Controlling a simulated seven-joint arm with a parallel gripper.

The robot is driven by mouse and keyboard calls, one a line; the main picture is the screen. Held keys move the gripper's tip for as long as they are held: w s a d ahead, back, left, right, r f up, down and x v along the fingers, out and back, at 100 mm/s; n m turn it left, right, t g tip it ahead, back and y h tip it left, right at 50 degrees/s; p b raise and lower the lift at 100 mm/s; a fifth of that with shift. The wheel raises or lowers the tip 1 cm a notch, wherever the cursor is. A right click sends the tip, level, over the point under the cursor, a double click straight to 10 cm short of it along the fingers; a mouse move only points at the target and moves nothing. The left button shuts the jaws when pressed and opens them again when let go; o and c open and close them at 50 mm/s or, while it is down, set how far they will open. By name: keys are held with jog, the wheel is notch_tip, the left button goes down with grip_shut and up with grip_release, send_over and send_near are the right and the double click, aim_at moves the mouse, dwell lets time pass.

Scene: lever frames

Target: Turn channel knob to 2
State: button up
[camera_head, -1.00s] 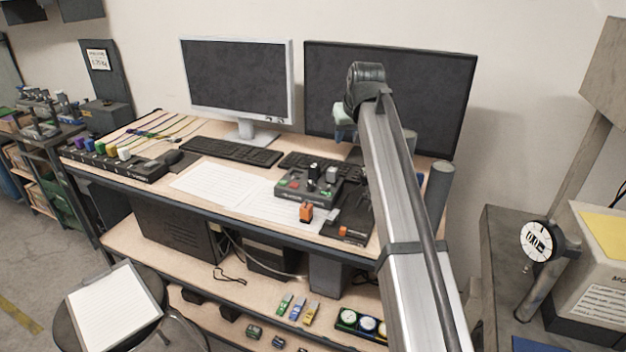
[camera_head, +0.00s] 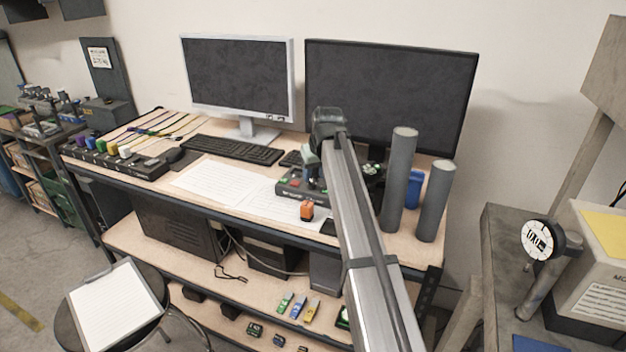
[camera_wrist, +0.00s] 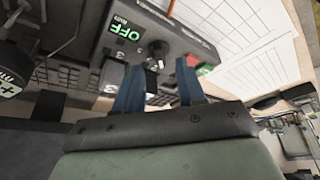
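The dark control box (camera_head: 288,190) sits on the desk, mostly hidden by my arm in the head view. In the wrist view the control box (camera_wrist: 185,38) shows a green "OFF" display (camera_wrist: 126,33), a dark round knob (camera_wrist: 159,49) and a red button (camera_wrist: 204,69). A number "3" is readable near the knob; which channel is selected I cannot tell. My gripper (camera_wrist: 158,66) has two blue fingers spread apart, with the knob just beyond and between their tips. I see no clear contact. The head view hides the fingertips behind my arm.
Two grey cylinders (camera_head: 398,180) and a blue container (camera_head: 413,190) stand to the right. Monitors (camera_head: 390,95) stand at the back.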

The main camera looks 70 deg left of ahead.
aim_at(312, 182)
jog(key=shift+x, duration=1.85)
grip_shut()
